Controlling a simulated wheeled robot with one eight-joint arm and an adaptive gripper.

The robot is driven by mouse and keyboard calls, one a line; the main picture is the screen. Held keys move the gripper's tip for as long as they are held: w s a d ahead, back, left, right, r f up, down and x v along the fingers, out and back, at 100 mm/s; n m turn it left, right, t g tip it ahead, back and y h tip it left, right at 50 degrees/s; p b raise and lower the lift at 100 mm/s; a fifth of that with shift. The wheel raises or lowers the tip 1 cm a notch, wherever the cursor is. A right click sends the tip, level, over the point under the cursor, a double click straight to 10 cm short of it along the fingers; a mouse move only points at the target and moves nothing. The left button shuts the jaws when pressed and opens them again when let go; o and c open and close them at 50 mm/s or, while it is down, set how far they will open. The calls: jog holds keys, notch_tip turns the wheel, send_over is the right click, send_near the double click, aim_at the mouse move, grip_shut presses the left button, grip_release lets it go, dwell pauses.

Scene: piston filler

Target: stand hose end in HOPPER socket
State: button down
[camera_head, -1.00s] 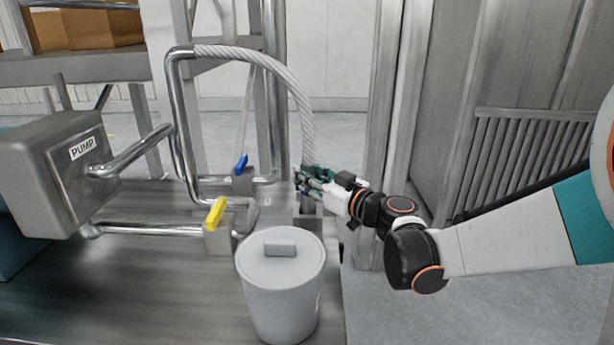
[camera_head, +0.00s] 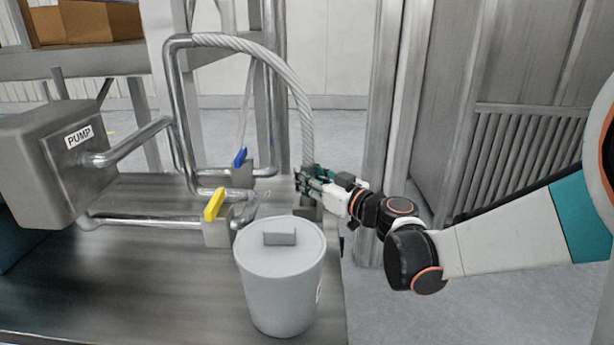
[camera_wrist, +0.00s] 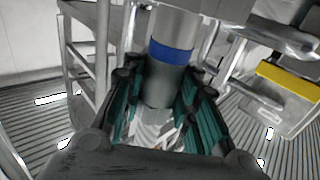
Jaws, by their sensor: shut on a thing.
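The braided grey hose (camera_head: 283,75) arches from the top of a steel pipe down to my gripper (camera_head: 308,178). My gripper is shut on the hose end (camera_wrist: 172,28), a smooth grey cylinder with a blue band, which stands between the teal fingers in the wrist view (camera_wrist: 158,115). In the head view the fingers hide the hose end. A small grey metal block (camera_head: 307,210) shows just below the fingers, partly hidden behind the bucket. No HOPPER label is readable, and I cannot tell whether the hose end is inside a socket.
A lidded white bucket (camera_head: 281,280) stands in front of the fingers. Left of it are a yellow-handled valve (camera_head: 215,205), a blue-handled valve (camera_head: 240,158) and the PUMP box (camera_head: 50,165) with steel pipes. A steel post (camera_head: 395,130) rises close behind my wrist. The front-left bench top is clear.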

jog(key=c, duration=1.2)
grip_release()
jog(key=shift+r+p, duration=4.9)
jog(key=shift+r, duration=1.65)
